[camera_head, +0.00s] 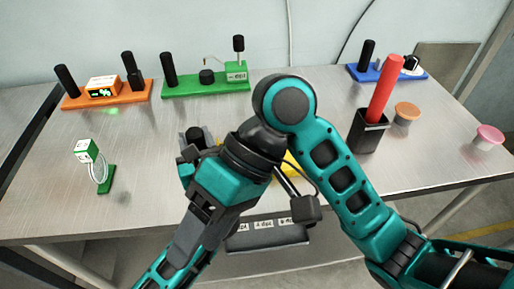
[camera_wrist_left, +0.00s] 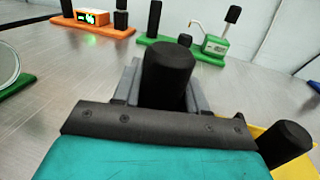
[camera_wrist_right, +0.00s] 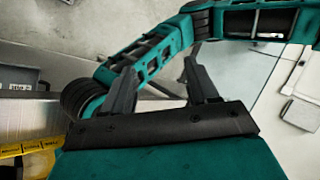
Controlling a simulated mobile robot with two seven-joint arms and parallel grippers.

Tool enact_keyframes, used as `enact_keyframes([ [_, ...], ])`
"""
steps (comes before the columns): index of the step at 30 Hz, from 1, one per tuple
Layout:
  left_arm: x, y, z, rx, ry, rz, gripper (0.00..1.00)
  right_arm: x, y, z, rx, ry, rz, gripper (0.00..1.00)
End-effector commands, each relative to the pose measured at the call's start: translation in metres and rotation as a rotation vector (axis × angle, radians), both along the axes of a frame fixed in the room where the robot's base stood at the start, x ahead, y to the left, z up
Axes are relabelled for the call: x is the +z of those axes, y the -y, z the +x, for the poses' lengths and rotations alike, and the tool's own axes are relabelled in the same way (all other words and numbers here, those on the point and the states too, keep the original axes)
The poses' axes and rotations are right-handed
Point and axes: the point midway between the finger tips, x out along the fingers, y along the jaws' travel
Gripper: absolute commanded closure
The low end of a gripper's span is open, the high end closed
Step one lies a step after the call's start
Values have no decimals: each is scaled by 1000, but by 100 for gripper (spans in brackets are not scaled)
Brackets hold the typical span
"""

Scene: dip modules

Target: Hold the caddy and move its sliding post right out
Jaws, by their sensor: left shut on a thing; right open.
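A yellow module, which I take to be the caddy, is mostly hidden by my arms in the head view; a strip of its yellow base (camera_head: 291,165) shows. Its base shows at the lower right of the left wrist view (camera_wrist_left: 299,160), with a black post (camera_wrist_left: 285,142) near it. A labelled yellow edge (camera_wrist_right: 28,147) shows at the lower left of the right wrist view. My left gripper (camera_wrist_left: 160,75) is shut on an upright black post (camera_wrist_left: 168,68). My right gripper (camera_wrist_right: 163,75) is open, with nothing between its fingers; one of my teal arms shows beyond them.
Orange (camera_head: 110,99) and green (camera_head: 205,90) modules stand at the back, a blue one (camera_head: 415,77) at the back right. A red cylinder stands in a black holder (camera_head: 368,138). Orange (camera_head: 406,113) and pink (camera_head: 488,137) pieces lie right. A small green-and-white device (camera_head: 88,151) stands left.

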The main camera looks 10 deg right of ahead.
Motion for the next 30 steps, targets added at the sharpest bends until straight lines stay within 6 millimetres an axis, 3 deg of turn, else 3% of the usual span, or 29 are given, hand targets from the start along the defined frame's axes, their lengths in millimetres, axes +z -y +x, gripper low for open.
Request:
enact_keyframes([
  [8,0,0,0,0,0,0,100,2,16,44,217,131,-163,41],
  [14,0,0,0,0,0,0,100,-6,35,109,379,341,-239,41],
  [21,0,0,0,0,0,0,100,-5,70,187,585,578,-337,41],
  [24,0,0,0,0,0,0,100,-1,85,211,653,638,-374,41],
  [30,0,0,0,-1,0,0,100,4,101,234,732,694,-415,41],
])
